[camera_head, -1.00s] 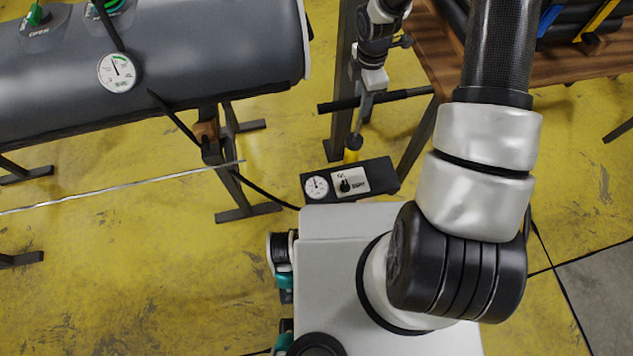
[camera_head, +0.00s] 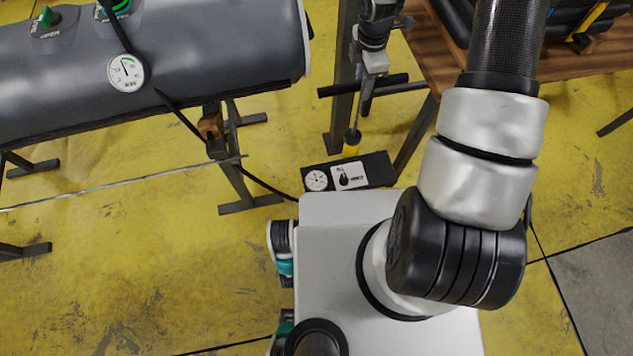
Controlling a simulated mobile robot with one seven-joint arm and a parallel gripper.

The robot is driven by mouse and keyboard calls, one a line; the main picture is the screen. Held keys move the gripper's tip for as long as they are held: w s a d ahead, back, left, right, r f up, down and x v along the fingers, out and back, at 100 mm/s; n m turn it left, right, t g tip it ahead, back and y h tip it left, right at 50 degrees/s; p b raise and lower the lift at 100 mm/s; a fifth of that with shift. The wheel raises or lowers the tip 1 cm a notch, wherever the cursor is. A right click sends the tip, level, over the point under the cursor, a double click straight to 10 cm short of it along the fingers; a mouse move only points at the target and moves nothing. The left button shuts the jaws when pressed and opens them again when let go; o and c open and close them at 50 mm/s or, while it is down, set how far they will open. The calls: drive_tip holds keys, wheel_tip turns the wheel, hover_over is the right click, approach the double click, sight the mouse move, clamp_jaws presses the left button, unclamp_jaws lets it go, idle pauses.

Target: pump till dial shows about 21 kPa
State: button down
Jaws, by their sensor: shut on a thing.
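The pump handle (camera_head: 336,91) is a black crossbar on a thin metal rod. My gripper (camera_head: 372,75) is shut on it near its middle; the arm partly hides the fingertips. The black pump base (camera_head: 379,170) carries a small white dial (camera_head: 317,180) and a selector knob plate (camera_head: 349,177). A larger white dial (camera_head: 127,73) with a green arc sits on the grey boat tube (camera_head: 215,45). Its needle points up and left; the figures are too small to read.
A black hose (camera_head: 270,186) runs from the tube to the pump base. Dark metal trestle legs (camera_head: 235,180) stand under the tube. A wooden table (camera_head: 432,60) with dark rolls is at the right. Yellow floor (camera_head: 110,250) is open at the lower left.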

wheel_tip(320, 180, down, 20)
drive_tip(key=b, duration=1.2)
drive_tip(key=shift+r+b, duration=0.1)
drive_tip(key=shift+b, duration=0.3)
drive_tip(key=shift+r, duration=0.2)
drive_tip(key=shift+r+p, duration=0.1)
drive_tip(key=shift+p, duration=0.2)
drive_tip(key=shift+r+p, duration=0.3)
drive_tip(key=shift+r, duration=0.1)
drive_tip(key=r+p, duration=1.7)
drive_tip(key=r, duration=0.5)
drive_tip(key=shift+w+r, duration=0.1)
drive_tip(key=shift+w, duration=0.1)
drive_tip(key=f+b, duration=0.5)
drive_tip(key=f, duration=0.3)
drive_tip(key=f+b, duration=0.6)
drive_tip(key=f, duration=0.2)
drive_tip(key=f+b, duration=0.6)
drive_tip(key=f, duration=0.1)
drive_tip(key=shift+s+f, duration=0.25)
drive_tip(key=shift+f, duration=0.15)
drive_tip(key=shift+r, duration=0.3)
drive_tip(key=shift+w+r+p, duration=0.1)
drive_tip(key=shift+r+p, duration=0.05)
drive_tip(key=shift+p, duration=0.15)
